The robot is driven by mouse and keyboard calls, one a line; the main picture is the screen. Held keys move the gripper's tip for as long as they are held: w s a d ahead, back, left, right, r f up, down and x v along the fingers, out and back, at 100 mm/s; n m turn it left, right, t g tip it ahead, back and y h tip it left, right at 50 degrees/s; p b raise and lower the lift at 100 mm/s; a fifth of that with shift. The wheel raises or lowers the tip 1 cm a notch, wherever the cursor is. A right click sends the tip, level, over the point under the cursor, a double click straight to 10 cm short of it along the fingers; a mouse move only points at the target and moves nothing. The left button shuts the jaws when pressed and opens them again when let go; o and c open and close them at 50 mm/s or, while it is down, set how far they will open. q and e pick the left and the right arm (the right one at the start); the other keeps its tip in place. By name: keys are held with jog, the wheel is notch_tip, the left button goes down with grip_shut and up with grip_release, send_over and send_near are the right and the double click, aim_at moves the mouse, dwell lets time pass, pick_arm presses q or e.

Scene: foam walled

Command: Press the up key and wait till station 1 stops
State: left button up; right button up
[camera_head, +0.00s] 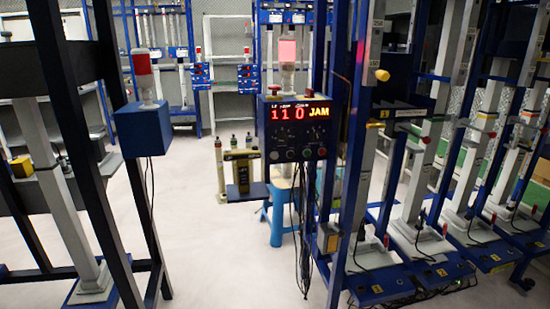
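A dark control box (263,142) with blue edges hangs at the middle of the head view. Its lit display (292,112) reads "110" in red and "JAM" in amber, with small blurred print above. Several small buttons or knobs (291,154) sit below the display. They are too small to tell which is the up key, and no station 1 label is readable. A signal lamp (287,52) with a red-pink top stands above the box. Neither of my grippers is in view.
Blue-framed test stands (420,240) with pale columns line the right. A dark frame (75,130) stands close at left, with a red lamp (142,64) on a blue box (143,130). A blue stool (277,215) and hanging cables are below the control box. Pale floor (205,255) is clear at centre-left.

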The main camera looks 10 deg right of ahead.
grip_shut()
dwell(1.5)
